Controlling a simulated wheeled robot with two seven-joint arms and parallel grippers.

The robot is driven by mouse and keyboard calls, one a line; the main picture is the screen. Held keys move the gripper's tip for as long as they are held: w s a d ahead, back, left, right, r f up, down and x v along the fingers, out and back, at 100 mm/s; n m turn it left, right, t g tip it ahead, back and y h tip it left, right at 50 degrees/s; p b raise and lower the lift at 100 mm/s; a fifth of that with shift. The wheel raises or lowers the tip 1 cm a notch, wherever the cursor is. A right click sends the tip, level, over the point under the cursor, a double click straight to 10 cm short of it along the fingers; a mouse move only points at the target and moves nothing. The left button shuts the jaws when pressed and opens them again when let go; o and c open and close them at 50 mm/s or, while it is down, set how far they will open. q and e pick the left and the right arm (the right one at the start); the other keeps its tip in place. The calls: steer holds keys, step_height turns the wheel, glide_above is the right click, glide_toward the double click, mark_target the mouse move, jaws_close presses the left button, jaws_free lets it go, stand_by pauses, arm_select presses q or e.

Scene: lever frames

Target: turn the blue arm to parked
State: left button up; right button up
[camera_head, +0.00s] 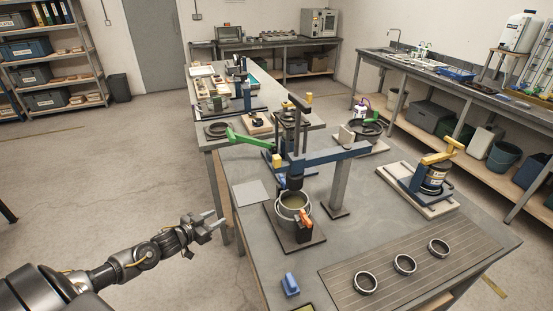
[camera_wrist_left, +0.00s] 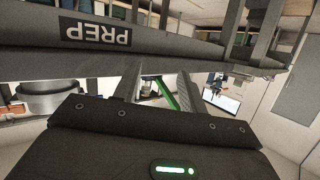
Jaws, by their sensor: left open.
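A long blue arm (camera_head: 330,155) lies about level over the near table, from a dark upright (camera_head: 297,130) on the left to the top of a grey post (camera_head: 339,188) on the right. A metal pot (camera_head: 280,205) stands under its left end on a dark base plate. No mark reading parked can be made out. My left gripper (camera_head: 218,219) is open and empty, left of the near table and apart from the blue arm. The left wrist view shows its two fingers spread (camera_wrist_left: 155,88), with a green bar beyond them. My right gripper is not in view.
A green arm (camera_head: 246,139) sticks out left from behind the upright. A yellow-handled device (camera_head: 440,158) stands at the right. Three rings lie on a grooved mat (camera_head: 345,275), and a small blue object (camera_head: 291,284) sits at the front. The floor left of the table is clear.

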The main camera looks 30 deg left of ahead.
arm_select(q)
steer(key=w+d+r+m+t+h, duration=0.1)
steer(key=d+r+m+h, duration=0.15)
steer(key=r, duration=0.65)
steer(key=w+d+r+m+h, duration=0.1)
steer(key=d+r+h, duration=0.25)
steer(key=r, duration=0.55)
steer(key=m+g+h, duration=0.2)
steer(key=h, duration=0.2)
glide_toward(273, 159)
steer(key=shift+m, duration=0.25)
steer(key=p+x, duration=0.3)
steer(key=x, duration=0.7)
steer(key=shift+r+p, duration=0.1)
steer(key=shift+p, duration=0.25)
steer(key=shift+w+d, duration=0.35)
steer(key=shift+d, duration=0.05)
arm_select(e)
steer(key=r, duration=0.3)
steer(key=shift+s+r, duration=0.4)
arm_select(q)
jaws_close()
